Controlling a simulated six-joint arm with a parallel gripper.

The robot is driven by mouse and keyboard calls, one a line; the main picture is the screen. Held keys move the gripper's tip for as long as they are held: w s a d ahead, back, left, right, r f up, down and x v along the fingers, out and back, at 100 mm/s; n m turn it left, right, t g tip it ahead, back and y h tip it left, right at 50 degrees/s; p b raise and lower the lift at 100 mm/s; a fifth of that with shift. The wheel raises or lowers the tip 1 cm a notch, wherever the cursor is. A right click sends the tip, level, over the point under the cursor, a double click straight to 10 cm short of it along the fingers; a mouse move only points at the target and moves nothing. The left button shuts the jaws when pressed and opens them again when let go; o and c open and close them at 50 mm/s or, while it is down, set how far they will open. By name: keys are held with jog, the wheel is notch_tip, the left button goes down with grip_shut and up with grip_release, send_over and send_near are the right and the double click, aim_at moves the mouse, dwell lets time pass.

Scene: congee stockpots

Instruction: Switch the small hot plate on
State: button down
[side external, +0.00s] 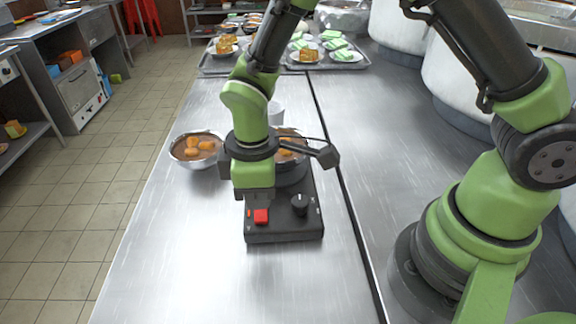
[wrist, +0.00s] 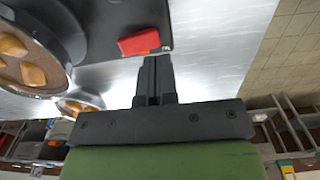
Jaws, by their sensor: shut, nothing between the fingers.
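The small hot plate (side external: 284,236) is a black unit on the steel counter, with a red switch (side external: 261,216) and a round black knob (side external: 300,204) on its front part. A small orange-red light mark shows beside the switch. In the wrist view the red switch (wrist: 139,42) lies just beyond the fingertips, slightly left. My gripper (wrist: 153,62) is shut and empty, pointing at the hot plate near the switch. In the side view my gripper (side external: 259,196) hangs above the hot plate, just behind the switch. I cannot tell whether it touches.
A metal bowl of orange pieces (side external: 197,150) stands left of the hot plate, and another bowl (side external: 291,146) sits on it, partly hidden by my arm. A white cup (side external: 275,112) is behind. Trays of plates (side external: 352,66) lie farther back. The counter's front is clear.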

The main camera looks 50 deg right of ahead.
jog(key=shift+r, duration=2.05)
notch_tip(320, 180, up, 13)
jog(key=m+t+y, duration=0.2)
jog(key=m+t, duration=0.1)
jog(key=m, duration=0.3)
send_over(261, 221)
jog(key=s+d, duration=0.4)
jog(key=d, duration=0.2)
jog(key=s+d+r+m+t, duration=0.4)
jog(key=s+m, duration=0.3)
jog(key=s, duration=0.2)
jog(key=shift+s+r, duration=0.3)
jog(key=shift+r, duration=0.35)
